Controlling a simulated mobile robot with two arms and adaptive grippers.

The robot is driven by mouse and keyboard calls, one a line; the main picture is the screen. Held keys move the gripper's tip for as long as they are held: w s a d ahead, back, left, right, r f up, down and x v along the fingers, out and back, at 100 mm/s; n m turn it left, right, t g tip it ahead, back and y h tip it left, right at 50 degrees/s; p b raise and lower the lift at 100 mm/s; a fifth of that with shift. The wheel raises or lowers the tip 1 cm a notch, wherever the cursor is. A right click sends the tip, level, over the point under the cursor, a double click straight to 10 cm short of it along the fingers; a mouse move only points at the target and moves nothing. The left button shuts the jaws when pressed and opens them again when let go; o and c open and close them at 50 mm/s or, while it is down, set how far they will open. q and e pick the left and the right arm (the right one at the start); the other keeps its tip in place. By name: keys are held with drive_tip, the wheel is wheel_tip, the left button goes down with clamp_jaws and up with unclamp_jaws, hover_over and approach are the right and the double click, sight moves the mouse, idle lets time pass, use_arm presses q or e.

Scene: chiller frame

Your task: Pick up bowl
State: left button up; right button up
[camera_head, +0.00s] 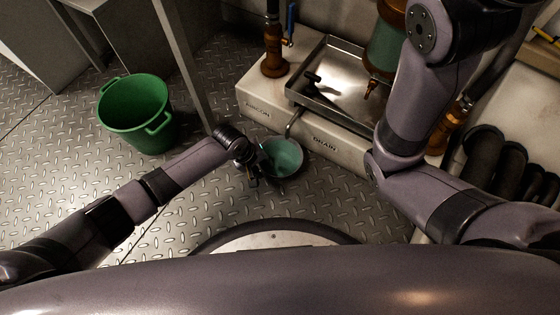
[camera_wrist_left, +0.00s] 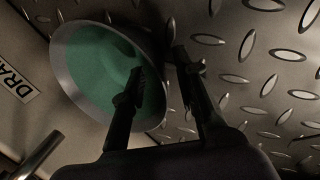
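The bowl (camera_head: 287,154) has a green inside and a grey rim. It is on the metal floor beside the white base, below the drain pipe; it also shows in the left wrist view (camera_wrist_left: 82,68). My left gripper (camera_head: 257,166) is at the bowl's left edge in the head view. In the left wrist view its fingers (camera_wrist_left: 160,64) are apart, one over the bowl's inside and the other beyond the rim. The rim appears between them; I cannot tell whether either finger touches it. My right arm rises at the right, and its gripper is outside the picture.
The drain pipe (camera_head: 294,122) hangs close above the bowl from the white base marked DRAIN (camera_head: 345,150). A metal tray (camera_head: 333,108) is on that base. A green bucket (camera_head: 137,112) stands at the left, near a metal post (camera_head: 183,62). Diamond-plate floor (camera_head: 190,215) is clear around the bowl's near side.

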use_arm(q)
drive_tip(key=shift+c, duration=0.6)
clamp_jaws()
drive_tip(key=shift+d+r, duration=0.1)
